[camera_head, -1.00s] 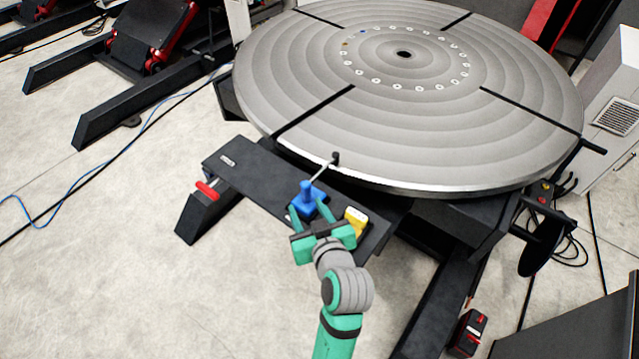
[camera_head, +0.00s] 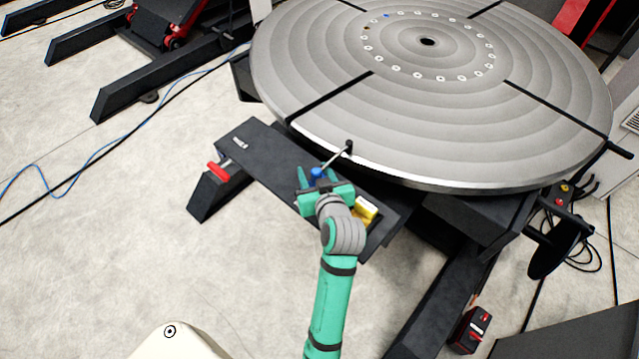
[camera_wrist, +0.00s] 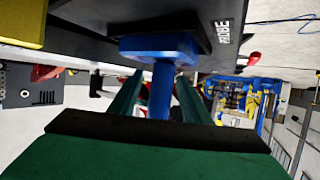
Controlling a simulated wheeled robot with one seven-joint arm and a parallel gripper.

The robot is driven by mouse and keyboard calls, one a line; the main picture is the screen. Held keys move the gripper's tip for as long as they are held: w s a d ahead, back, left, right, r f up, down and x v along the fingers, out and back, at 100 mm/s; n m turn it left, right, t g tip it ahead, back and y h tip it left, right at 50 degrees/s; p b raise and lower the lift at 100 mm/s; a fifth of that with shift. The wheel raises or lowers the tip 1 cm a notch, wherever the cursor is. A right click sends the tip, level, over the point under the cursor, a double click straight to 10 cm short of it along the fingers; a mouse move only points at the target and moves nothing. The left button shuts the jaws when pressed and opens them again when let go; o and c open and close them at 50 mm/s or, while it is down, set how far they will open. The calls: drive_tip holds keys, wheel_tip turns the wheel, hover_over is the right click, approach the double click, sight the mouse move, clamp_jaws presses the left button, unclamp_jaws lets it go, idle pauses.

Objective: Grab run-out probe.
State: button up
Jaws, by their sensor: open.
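The run-out probe has a blue body (camera_head: 317,173) and a thin stylus with a black tip (camera_head: 348,147) that reaches to the rim of the big round table. It stands on the black shelf (camera_head: 262,150). In the wrist view its blue post (camera_wrist: 161,90) shows between the two green fingers, below a wide blue block. My gripper (camera_head: 316,182) is open around the blue body, with one finger on each side. I cannot tell whether either finger touches it. My gripper hides the probe's lower part in the head view.
A yellow object (camera_head: 364,210) lies on the shelf close to the right of my gripper. The grey round table (camera_head: 430,110) rises just beyond the shelf. A red-handled part (camera_head: 218,172) sticks out at the shelf's left end. Open floor lies at the left.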

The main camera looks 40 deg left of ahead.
drive_tip(key=shift+x, duration=0.75)
drive_tip(key=shift+c, duration=0.6)
clamp_jaws()
drive_tip(key=shift+r, duration=0.15)
